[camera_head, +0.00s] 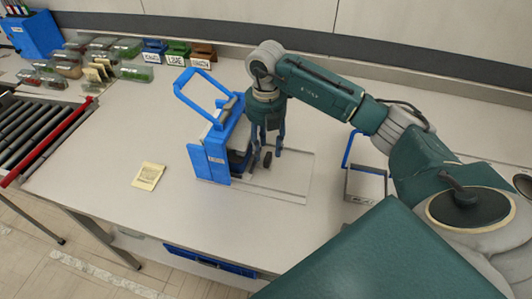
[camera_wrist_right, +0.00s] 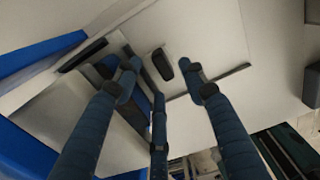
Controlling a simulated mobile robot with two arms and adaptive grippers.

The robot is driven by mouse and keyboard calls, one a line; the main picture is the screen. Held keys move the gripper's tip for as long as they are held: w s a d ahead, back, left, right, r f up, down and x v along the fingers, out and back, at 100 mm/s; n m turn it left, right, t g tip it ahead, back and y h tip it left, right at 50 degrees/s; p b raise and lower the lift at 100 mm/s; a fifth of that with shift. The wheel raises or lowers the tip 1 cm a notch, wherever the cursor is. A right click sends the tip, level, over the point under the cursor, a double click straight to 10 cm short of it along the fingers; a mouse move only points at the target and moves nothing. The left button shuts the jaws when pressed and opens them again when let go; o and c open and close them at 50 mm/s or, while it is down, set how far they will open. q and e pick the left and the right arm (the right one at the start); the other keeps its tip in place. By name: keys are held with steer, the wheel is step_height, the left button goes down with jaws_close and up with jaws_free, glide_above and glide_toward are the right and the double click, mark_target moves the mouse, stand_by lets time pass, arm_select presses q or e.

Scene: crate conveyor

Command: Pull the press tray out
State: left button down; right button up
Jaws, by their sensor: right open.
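The blue press (camera_head: 209,160) stands on the table, with a raised blue frame handle (camera_head: 190,95) and an open side facing right. A pale flat rectangle with a thin edge (camera_head: 290,182) lies to its right; I cannot tell if it is the tray or a guide. A small black knob (camera_head: 267,160) sits at the press's open side. My right gripper (camera_head: 266,154) points down there, fingers open. In the right wrist view the knob (camera_wrist_right: 162,65) shows between the spread fingertips (camera_wrist_right: 158,77), with no grip visible. The press's inside is largely hidden. My left gripper is not in view.
A yellow note (camera_head: 149,176) lies left of the press. A metal frame with a blue handle (camera_head: 366,184) stands at right. Labelled bins (camera_head: 177,53) and several clear boxes (camera_head: 134,73) are at the back. A roller conveyor (camera_head: 30,125) is at left. The front table is clear.

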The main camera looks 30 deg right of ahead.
mark_target(266, 156)
steer(key=shift+f+p, duration=0.3)
steer(key=shift+f, duration=1.75)
jaws_close()
